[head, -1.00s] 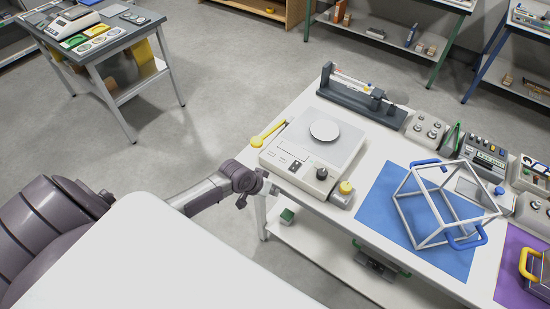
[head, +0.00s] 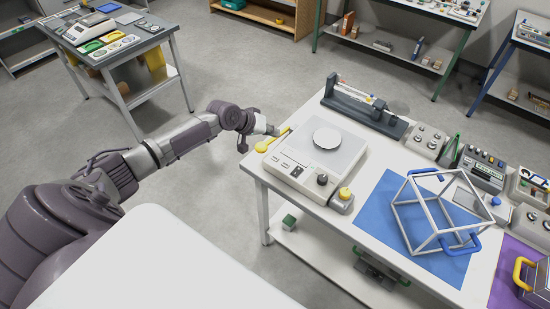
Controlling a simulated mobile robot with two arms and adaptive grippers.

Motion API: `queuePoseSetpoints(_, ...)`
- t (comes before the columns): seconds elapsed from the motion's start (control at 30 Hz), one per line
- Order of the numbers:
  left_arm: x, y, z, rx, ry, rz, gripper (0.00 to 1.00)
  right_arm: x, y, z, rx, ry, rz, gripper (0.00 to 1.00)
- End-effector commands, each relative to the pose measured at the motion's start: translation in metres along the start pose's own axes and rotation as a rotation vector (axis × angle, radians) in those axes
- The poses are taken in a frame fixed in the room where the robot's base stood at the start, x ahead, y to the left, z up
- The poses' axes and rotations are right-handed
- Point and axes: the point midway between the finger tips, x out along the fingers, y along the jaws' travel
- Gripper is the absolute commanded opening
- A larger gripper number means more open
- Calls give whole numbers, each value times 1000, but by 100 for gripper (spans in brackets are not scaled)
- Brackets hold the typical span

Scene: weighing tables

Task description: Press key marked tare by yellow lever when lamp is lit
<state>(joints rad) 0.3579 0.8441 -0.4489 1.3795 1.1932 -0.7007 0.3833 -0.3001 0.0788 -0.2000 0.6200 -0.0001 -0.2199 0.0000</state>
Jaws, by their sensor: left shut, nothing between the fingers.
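A white weighing scale (head: 307,184) with a round pan (head: 326,138) stands on the near table. Its front panel has small keys and a dark knob (head: 322,179); the key markings are too small to read. My right gripper is out of view.
A blue mat (head: 372,225) with a white frame cube (head: 397,208) on it lies right of the scale. A dark grey instrument (head: 355,106) stands behind the scale. Several control boxes line the back right. Another table (head: 140,88) stands at the far left, with open floor between.

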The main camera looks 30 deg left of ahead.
Motion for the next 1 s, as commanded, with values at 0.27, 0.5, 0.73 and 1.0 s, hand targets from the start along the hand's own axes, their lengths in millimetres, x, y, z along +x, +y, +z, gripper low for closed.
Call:
queuePoseSetpoints(0.27,9,-6,7,1,-1,0,0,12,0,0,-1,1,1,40)
queuePoseSetpoints(0.5,30,-22,22,1,-1,-1,0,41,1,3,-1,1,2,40)
queuePoseSetpoints(0.73,52,-38,38,-1,-1,0,0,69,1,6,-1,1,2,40)
queuePoseSetpoints(1.0,62,-45,45,0,0,0,0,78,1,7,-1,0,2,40)
